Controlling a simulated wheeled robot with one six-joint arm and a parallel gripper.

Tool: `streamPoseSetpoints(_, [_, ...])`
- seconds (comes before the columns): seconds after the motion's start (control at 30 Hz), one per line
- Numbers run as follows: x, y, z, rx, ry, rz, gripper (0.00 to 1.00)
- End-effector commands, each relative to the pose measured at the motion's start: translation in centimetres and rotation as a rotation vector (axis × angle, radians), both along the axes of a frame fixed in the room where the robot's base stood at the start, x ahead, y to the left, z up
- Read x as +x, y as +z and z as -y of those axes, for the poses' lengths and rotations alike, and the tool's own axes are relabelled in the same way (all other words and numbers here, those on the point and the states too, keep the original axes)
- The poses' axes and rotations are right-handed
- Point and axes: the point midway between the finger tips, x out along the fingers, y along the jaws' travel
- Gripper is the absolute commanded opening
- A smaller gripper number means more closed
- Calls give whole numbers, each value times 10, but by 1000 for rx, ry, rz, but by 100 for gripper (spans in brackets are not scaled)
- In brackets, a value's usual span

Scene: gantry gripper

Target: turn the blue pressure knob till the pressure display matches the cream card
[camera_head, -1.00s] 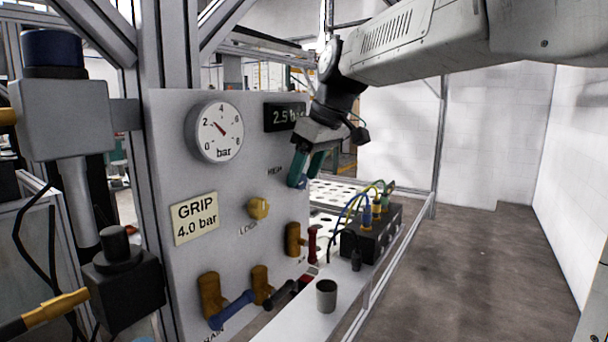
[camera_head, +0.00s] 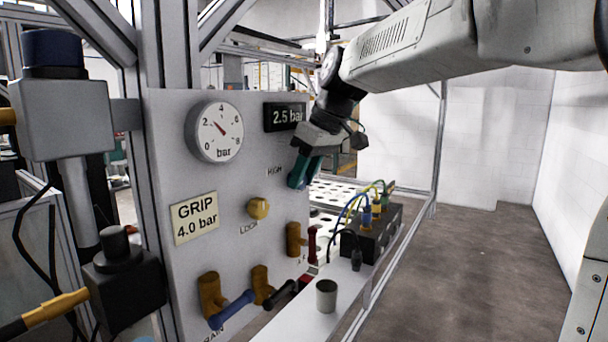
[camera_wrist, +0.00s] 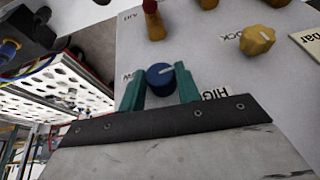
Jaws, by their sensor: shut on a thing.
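The blue pressure knob (camera_wrist: 160,76) sits on the white panel between the two green fingers of my gripper (camera_wrist: 160,90) in the wrist view. The gripper is shut on it, and a pale pointer line shows on the knob's face. In the head view my gripper (camera_head: 304,172) is at the panel's right side, and the knob is mostly hidden behind the fingers. The pressure display (camera_head: 285,116) reads 2.5 bar. The cream card (camera_head: 195,218) reads GRIP 4.0 bar.
A yellow lock knob (camera_head: 258,208) is below and left of my gripper. Brass valves with a blue lever (camera_head: 231,309) and a black lever (camera_head: 281,294) are low on the panel. A grey cup (camera_head: 326,296) and a black block (camera_head: 370,238) with hoses stand on the ledge.

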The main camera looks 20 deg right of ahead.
Motion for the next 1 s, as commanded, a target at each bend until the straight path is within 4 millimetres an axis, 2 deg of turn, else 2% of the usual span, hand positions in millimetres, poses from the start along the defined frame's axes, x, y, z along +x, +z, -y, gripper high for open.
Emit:
streamPoseSetpoints(0.7, [6,-4,9,468,-2,-339,10])
streamPoseSetpoints(1.0, [7,-5,10,601,-1,-437,10])
